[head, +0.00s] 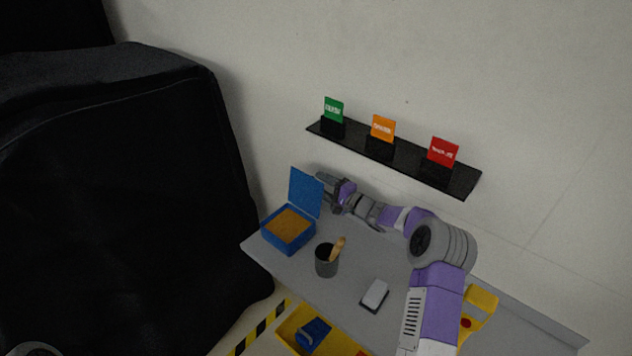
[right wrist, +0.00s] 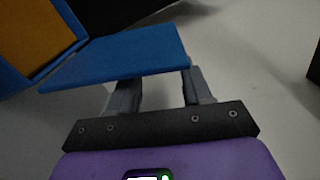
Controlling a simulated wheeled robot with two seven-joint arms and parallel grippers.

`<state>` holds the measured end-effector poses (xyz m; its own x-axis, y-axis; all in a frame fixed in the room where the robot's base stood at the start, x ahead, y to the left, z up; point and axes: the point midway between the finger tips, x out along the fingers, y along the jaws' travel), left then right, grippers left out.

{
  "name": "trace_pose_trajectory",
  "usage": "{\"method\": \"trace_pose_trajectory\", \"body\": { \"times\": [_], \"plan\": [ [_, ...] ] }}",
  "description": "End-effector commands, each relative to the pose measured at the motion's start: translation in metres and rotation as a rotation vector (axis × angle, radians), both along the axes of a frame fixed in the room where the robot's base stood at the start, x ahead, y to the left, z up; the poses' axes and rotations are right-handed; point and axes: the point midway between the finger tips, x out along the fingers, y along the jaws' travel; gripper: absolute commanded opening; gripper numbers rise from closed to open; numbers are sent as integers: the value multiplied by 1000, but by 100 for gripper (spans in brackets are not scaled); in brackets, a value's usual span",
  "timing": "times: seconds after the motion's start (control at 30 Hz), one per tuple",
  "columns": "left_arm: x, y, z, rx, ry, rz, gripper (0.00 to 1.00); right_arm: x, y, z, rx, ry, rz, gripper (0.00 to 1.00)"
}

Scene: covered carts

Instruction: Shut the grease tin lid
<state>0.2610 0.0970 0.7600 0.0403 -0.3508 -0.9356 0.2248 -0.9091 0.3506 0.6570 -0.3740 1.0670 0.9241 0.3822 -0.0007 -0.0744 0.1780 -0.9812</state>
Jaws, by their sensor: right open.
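The blue grease tin (head: 287,243) stands at the left end of the grey cart top, with orange-brown grease inside. Its blue lid (head: 305,193) stands raised at the tin's back edge, so the tin is open. In the right wrist view, the lid (right wrist: 120,58) crosses in front of my fingers, and part of the tin (right wrist: 52,62) shows at upper left. My right gripper (head: 323,184) is open behind the lid, on its wall side. In the right wrist view, the lid covers the fingertips of my right gripper (right wrist: 155,80), so contact cannot be told. My left gripper is not in view.
A dark cup (head: 326,262) with a wooden-handled tool stands right of the tin. A grey-white block (head: 375,295) lies farther right. A black wall shelf (head: 395,158) with green, orange and red cards hangs above the cart. A large black covered shape (head: 120,200) stands left.

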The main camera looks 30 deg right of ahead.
Motion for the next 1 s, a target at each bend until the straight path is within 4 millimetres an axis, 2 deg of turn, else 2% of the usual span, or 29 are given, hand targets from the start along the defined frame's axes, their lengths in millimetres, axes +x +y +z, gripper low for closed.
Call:
{"method": "trace_pose_trajectory", "body": {
  "times": [0.2, 0.5, 0.8, 0.83, 1.0],
  "plan": [
    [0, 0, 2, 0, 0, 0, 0, 18, 8, 0, -1, 1, 0, 49],
    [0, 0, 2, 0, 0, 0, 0, 20, 8, 0, -2, -1, 0, 49],
    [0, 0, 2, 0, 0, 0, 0, 20, 8, 0, -2, -1, 0, 3],
    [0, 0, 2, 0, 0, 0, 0, 20, 8, 0, -2, -1, 0, 0],
    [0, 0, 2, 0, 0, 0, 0, 20, 8, 0, -2, -1, 0, 0]
  ]
}}
